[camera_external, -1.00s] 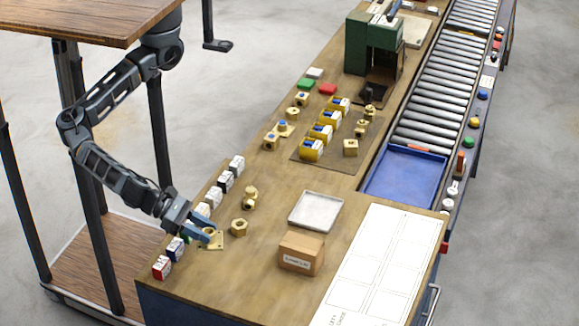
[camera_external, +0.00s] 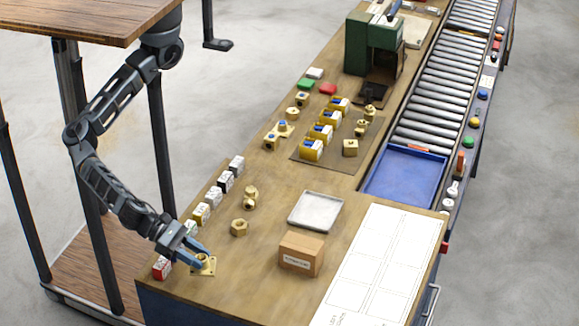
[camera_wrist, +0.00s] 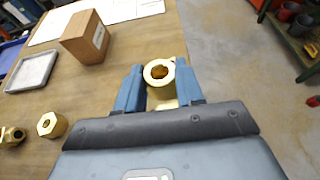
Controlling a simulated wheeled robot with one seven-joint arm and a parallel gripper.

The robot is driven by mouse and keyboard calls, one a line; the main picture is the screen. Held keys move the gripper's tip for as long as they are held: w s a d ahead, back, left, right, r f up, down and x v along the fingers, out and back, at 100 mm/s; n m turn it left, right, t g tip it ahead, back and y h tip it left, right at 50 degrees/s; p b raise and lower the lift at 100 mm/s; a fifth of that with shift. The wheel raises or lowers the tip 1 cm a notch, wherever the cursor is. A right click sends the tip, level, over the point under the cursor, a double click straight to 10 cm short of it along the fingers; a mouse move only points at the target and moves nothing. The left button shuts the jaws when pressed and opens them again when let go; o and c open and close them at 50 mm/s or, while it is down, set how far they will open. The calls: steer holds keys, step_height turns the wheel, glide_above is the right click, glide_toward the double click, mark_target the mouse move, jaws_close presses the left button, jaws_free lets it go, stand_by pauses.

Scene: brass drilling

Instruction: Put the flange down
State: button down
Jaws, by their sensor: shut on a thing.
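The brass flange (camera_external: 203,267) has a square base plate with holes and a round raised neck. It is at the near left part of the wooden bench, close to the bench's front edge. My gripper (camera_external: 203,257) is shut on its neck from the left side. In the wrist view the flange (camera_wrist: 160,77) sits between the two blue fingers of my gripper (camera_wrist: 160,88), its round opening facing up. The fingers hide part of it. I cannot tell whether its base touches the bench top.
A brass hex nut (camera_external: 239,228) and other brass fittings (camera_external: 250,197) stand behind the flange. A row of small labelled boxes (camera_external: 214,197) lines the left edge. A cardboard box (camera_external: 301,254) and a grey tray (camera_external: 316,211) stand to the right. Bare bench lies between flange and cardboard box.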

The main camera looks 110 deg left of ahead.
steer(key=w+a+f, duration=0.1)
steer(key=w, duration=0.1)
steer(key=w+a+f+p, duration=0.1)
steer(key=w+f, duration=0.1)
steer(key=w+a+f, duration=0.1)
steer(key=w, duration=0.2)
steer(key=shift+a+f, duration=0.1)
steer(key=shift+f, duration=0.1)
steer(key=shift+f+p, duration=0.3)
steer(key=shift+f, duration=1.75)
steer(key=shift+f, duration=0.15)
steer(key=c, duration=0.7)
jaws_free()
steer(key=shift+r, duration=0.2)
steer(key=b+v, duration=0.1)
steer(key=v, duration=1.1)
steer(key=shift+f, duration=0.15)
